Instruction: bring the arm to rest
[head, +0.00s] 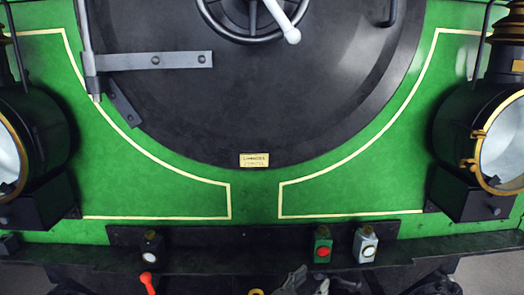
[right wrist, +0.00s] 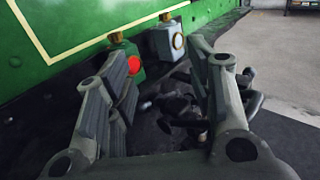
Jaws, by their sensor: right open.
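My right gripper (head: 302,281) shows at the bottom edge of the head view, below the lamps. In the right wrist view my right gripper (right wrist: 162,52) has its two fingers spread apart with nothing between them. Beyond the fingers are a green lamp with a red lens (right wrist: 126,52) and a grey lamp with a pale lens (right wrist: 167,41). The left finger overlaps part of the green lamp in that view. My left gripper is in neither view.
Large headlamps (head: 500,140) flank the round black door (head: 250,110). A red-ended lever (head: 148,283) sits low left. Grey floor (right wrist: 282,75) is open at right.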

